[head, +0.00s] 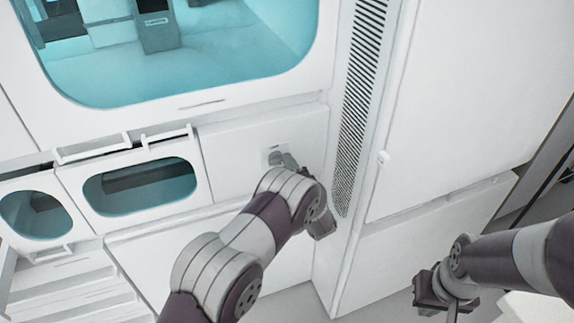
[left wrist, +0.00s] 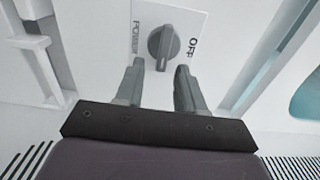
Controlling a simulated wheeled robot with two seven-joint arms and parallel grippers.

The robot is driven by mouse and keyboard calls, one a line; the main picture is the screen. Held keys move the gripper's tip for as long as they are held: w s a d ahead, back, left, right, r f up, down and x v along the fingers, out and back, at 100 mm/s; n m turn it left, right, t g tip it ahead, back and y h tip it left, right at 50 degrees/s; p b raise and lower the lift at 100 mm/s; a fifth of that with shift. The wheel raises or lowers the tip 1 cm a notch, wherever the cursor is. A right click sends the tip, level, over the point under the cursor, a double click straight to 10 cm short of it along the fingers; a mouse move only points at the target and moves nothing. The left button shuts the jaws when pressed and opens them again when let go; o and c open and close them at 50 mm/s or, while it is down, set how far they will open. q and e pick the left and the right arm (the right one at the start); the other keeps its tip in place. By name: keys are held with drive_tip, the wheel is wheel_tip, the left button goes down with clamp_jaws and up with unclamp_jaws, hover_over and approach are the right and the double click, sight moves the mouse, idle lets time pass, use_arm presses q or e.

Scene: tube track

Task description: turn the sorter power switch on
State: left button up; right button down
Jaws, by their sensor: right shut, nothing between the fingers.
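The sorter power switch is a dark grey rotary knob (left wrist: 162,46) with a raised ridge, on a white label plate (left wrist: 196,22). Lettering that appears to read POWER is left of the knob and OFF is right of it. In the left wrist view the ridge runs nearly vertically, slightly tilted. My left gripper (left wrist: 159,68) is open, its fingertips just below and to either side of the knob, with no clear contact visible. In the head view the switch plate (head: 268,153) is partly hidden by my left gripper (head: 287,160). My right gripper (head: 447,303) is shut and empty, low at right.
The switch is on a white machine front panel (head: 228,150). A large teal window (head: 200,75) is above it, and smaller windowed drawers (head: 140,185) with handles are to the left. A slatted vent column (head: 357,100) stands close to the right of the switch.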

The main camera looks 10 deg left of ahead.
use_arm(q)
drive_tip(key=v, duration=1.1)
drive_tip(key=shift+s+b, duration=0.15)
drive_tip(key=shift+b, duration=0.3)
drive_tip(key=shift+d, duration=0.1)
